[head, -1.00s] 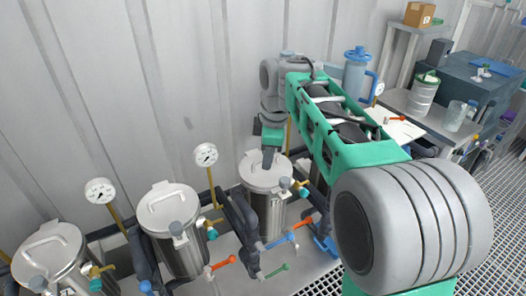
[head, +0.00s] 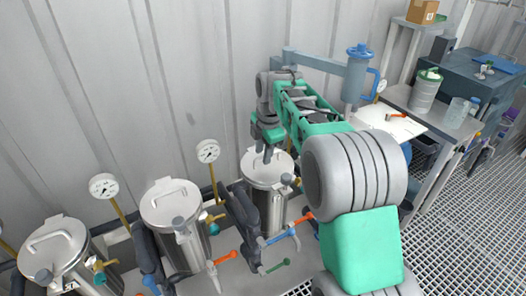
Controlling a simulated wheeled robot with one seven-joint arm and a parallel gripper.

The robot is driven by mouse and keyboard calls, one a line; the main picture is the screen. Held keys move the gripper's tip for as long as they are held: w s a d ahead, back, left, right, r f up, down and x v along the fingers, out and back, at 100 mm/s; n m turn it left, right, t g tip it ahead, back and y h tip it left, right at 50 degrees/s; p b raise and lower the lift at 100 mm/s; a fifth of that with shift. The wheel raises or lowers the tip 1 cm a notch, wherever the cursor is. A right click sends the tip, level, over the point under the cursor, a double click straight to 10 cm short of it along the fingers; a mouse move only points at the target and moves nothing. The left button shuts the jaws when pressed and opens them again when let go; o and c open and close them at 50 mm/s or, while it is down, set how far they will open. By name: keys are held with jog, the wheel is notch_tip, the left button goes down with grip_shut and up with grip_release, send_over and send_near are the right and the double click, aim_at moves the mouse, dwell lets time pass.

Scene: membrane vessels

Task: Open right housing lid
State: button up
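Three steel cylindrical housings stand in a row along the wall. The right housing (head: 269,208) has a round pale lid (head: 281,171) that lies flat on its top and looks closed. My gripper (head: 264,156) points down just above the back of this lid. Its fingers look close to the lid's handle, and they hide part of it. I cannot tell whether they touch the handle or how far apart they are. The middle housing (head: 184,245) and the left housing (head: 75,280) also have their lids on.
Pressure gauges (head: 208,151) on brass stems and dark pipes with coloured valve handles (head: 276,266) stand between the housings. A blue-grey filter vessel (head: 357,78) stands behind my arm. A bench (head: 440,115) is at the right, with open grating floor (head: 465,215) before it.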

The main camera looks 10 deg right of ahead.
grip_shut()
dwell(1.3)
